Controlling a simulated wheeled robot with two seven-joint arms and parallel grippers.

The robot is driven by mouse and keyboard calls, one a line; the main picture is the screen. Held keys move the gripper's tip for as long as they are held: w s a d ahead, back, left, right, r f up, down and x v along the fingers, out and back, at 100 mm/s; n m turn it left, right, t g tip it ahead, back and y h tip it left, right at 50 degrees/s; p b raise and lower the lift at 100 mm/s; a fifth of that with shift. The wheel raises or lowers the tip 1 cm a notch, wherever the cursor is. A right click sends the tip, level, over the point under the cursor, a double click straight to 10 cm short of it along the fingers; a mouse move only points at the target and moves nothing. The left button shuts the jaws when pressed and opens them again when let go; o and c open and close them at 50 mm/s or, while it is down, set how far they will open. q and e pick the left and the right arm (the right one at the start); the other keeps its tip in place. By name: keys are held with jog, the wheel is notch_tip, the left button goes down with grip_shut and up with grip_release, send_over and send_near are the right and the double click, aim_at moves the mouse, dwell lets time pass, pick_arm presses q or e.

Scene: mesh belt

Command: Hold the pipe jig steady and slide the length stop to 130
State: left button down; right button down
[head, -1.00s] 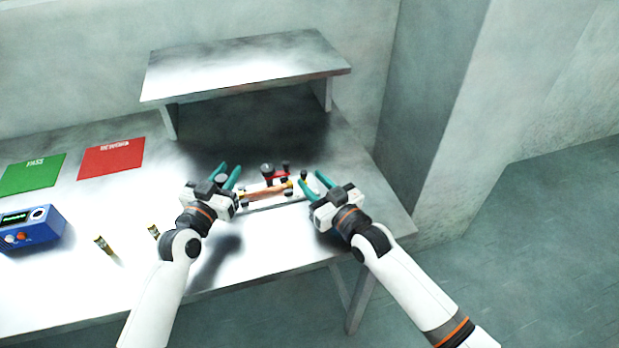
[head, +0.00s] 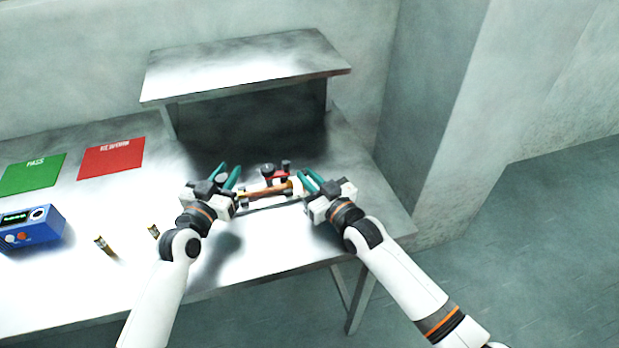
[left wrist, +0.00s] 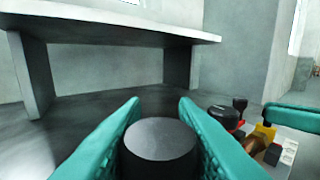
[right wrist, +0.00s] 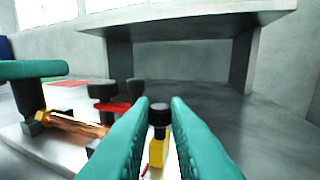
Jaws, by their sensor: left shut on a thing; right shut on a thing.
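The pipe jig (head: 262,207) lies on the metal table, with a copper pipe (head: 264,191) along it and a red clamp part (head: 281,174) behind. My left gripper (head: 231,174) is at the jig's left end, shut on a dark round post (left wrist: 160,140). My right gripper (head: 308,177) is at the right end. In the right wrist view a yellow block with a black knob (right wrist: 158,150), apparently the length stop, stands between its fingers. The copper pipe (right wrist: 75,125) lies left of it there. The scale numbers cannot be read.
A raised metal shelf (head: 245,68) stands behind the jig. A green PASS mat (head: 32,173), a red mat (head: 112,158), a blue device (head: 32,227) and two short pipe pieces (head: 104,246) are to the left. The table's front edge is close below the jig.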

jog(key=shift+s+a, duration=0.2)
jog(key=shift+a, duration=0.4)
jog(key=shift+s+a, duration=0.2)
jog(key=shift+a, duration=0.4)
jog(key=c, duration=1.4)
grip_release()
jog(key=shift+d, duration=0.1)
jog(key=shift+s+d, duration=0.15)
jog(key=v, duration=1.1)
jog(key=shift+s+d, duration=0.15)
jog(key=shift+s, duration=0.05)
